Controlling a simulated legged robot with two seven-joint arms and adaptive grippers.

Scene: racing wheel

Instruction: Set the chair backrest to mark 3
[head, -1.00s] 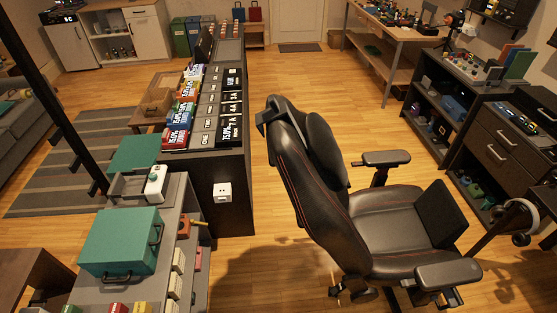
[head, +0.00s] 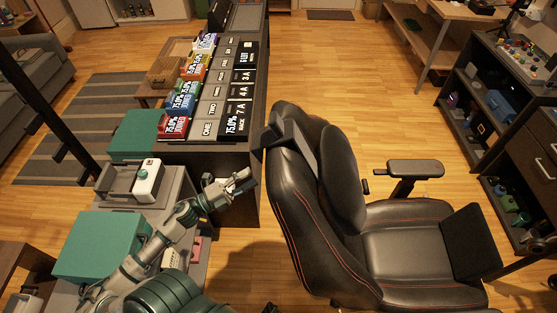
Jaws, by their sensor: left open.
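A black racing chair with red stitching (head: 405,240) stands on the wood floor at the centre right, facing right. Its backrest (head: 295,215) leans slightly back to the left and carries a dark cushion (head: 342,180). My left gripper (head: 240,184) is open and empty, left of the backrest and apart from it, beside the end of the dark counter. The mark numbers and any recline lever cannot be made out. My right gripper is not in view.
A dark counter (head: 232,160) with several labelled boxes and cards runs away at the left. Dark shelves (head: 480,110) stand at the right. Floor behind the chair is clear.

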